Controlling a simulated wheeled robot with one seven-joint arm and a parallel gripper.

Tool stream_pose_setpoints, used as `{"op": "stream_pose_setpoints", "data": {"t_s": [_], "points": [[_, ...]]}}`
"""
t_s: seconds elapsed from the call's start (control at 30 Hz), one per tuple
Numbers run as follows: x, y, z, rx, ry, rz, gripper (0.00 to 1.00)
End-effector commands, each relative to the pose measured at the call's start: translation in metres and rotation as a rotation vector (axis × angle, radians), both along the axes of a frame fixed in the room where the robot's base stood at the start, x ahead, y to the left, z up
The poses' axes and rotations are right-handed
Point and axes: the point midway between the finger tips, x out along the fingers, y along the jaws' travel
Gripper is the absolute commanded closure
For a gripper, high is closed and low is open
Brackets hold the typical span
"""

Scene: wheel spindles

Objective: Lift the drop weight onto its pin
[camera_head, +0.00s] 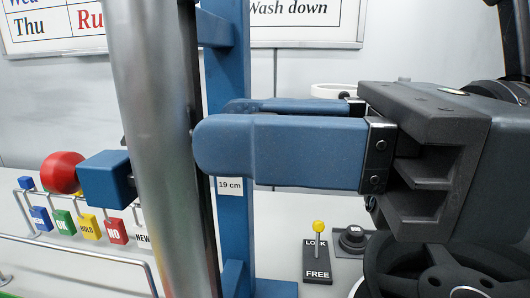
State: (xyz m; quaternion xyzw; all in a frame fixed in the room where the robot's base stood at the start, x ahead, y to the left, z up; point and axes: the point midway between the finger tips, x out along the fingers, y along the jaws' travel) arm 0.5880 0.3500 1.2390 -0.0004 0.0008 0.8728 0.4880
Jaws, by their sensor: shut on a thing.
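My gripper (212,125) reaches in from the right, its two blue fingers pointing left and level. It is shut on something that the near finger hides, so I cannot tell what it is. The near fingertip overlaps the right edge of a tall, slightly tilted grey metal cylinder (155,130); I cannot tell whether they touch. A blue block (106,179) with a red ball knob (62,173) shows left of the cylinder. I cannot pick out the drop weight or its pin for certain.
A blue upright (232,215) with a "19 cm" label stands behind my fingers. A yellow-knobbed lever (318,232) on a LOCK/FREE plate and a black knob (353,238) sit at lower right. Several coloured tags (88,226) hang on a rail at left. Printed boards hang on the back wall.

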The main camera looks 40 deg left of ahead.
Motion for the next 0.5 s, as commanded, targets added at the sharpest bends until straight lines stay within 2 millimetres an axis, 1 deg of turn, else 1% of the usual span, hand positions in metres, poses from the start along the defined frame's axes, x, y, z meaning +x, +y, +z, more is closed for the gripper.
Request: {"op": "stream_pose_setpoints", "data": {"t_s": [0.1,0.13,0.37,0.4,0.5], "points": [[0.0005,-0.0003,0.002,0.004,0.0,-0.002,1.0],[0.0004,-0.0003,0.002,0.004,0.0,-0.002,0.7],[0.0004,-0.0002,0.0015,0.003,0.001,-0.002,0.48],[0.0004,-0.0002,0.0013,0.003,0.001,-0.002,0.46],[0.0003,-0.0001,0.0011,0.003,0.001,-0.002,0.46]]}}
